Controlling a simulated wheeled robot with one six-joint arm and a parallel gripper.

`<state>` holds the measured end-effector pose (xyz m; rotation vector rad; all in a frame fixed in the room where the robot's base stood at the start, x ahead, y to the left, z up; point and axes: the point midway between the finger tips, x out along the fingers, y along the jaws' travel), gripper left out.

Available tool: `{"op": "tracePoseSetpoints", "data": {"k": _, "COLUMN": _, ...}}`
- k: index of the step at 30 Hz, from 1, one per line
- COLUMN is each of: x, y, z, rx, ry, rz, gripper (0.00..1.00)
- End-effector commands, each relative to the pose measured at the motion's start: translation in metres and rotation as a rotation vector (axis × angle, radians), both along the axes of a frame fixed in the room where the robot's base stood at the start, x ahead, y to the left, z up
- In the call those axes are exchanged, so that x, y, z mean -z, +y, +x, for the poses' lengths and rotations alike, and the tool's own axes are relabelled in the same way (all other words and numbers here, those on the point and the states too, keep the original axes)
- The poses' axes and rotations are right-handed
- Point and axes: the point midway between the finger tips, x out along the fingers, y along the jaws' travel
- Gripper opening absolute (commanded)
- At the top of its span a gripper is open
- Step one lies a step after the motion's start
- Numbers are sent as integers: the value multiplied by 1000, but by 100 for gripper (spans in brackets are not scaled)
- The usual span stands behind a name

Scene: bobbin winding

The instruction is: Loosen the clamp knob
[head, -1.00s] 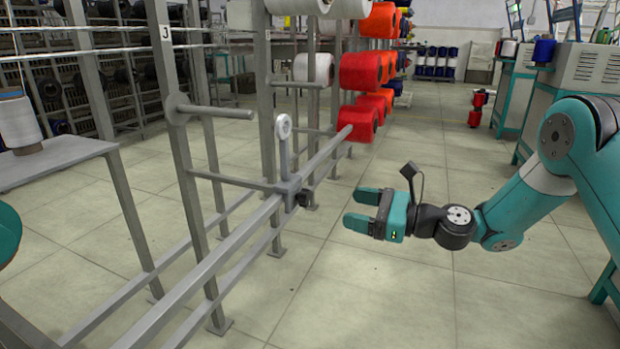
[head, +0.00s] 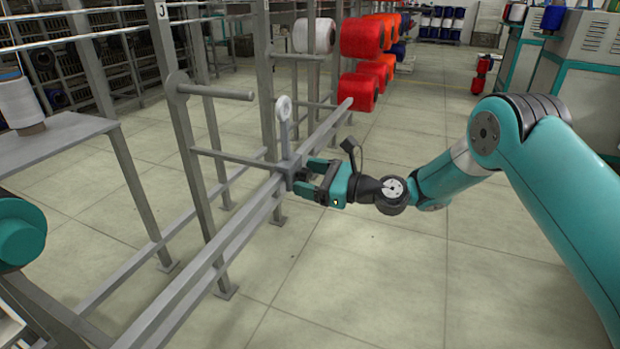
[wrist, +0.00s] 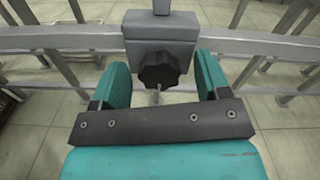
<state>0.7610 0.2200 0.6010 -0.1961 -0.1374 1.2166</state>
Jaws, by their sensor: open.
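The clamp knob (wrist: 159,70) is a black lobed knob on the front of a grey clamp block (wrist: 162,28). In the wrist view it lies between the two teal fingers of my gripper (wrist: 160,82), with a gap on each side. In the head view the clamp block (head: 289,170) sits on a grey rail and carries an upright post with a ring eye (head: 283,108). My gripper (head: 305,179) is open there, right at the block from the right side. The knob is hidden behind the fingers in the head view.
The long grey rail (head: 236,236) runs from the near left to the back. A rack post (head: 190,160) with a peg stands left of it. Orange and red bobbins (head: 361,38) hang further back. The floor (head: 400,285) right of the rail is clear.

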Motion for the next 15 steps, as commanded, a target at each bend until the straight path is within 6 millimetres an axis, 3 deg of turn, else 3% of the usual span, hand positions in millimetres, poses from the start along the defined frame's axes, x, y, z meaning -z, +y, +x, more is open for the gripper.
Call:
{"op": "tracePoseSetpoints", "data": {"k": 3, "x": 0, "y": 0, "z": 0, "rx": 0, "ry": 0, "rz": 0, "gripper": 69}}
{"op": "tracePoseSetpoints", "data": {"k": 4, "x": 0, "y": 0, "z": 0, "rx": 0, "ry": 0, "rz": 0, "gripper": 65}}
{"op": "tracePoseSetpoints", "data": {"k": 10, "x": 0, "y": 0, "z": 0, "rx": 0, "ry": 0, "rz": 0, "gripper": 20}}
{"op": "tracePoseSetpoints", "data": {"k": 15, "x": 0, "y": -1, "z": 0, "rx": 0, "ry": -4, "rz": -1, "gripper": 20}}
